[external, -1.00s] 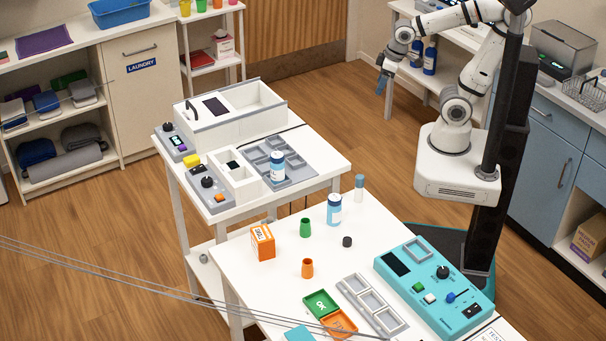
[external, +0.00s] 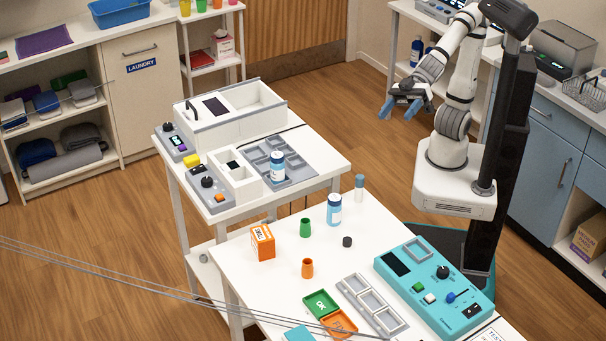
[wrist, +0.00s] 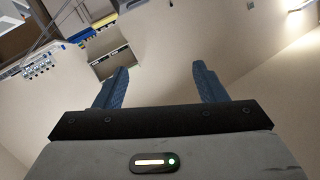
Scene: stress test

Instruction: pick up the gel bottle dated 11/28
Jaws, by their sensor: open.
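Two similar blue-and-white bottles show in the external view. One bottle (external: 334,210) stands upright on the front table, near its back edge. The other bottle (external: 277,167) stands upright in a grey tray on the table behind it. Their labels are too small to read, so I cannot tell which is dated 11/28. My gripper (external: 401,107) is raised above the floor, to the upper right of both bottles and well apart from them. Its blue fingers are spread and empty, as they also are in the wrist view (wrist: 160,85). No bottle shows in the wrist view.
A slim capped vial (external: 359,188) stands close behind the front bottle. A green cup (external: 305,227), a black cap (external: 347,242), an orange box (external: 262,242) and an orange cup (external: 307,268) stand near it. A teal device (external: 434,287) fills the table's right side.

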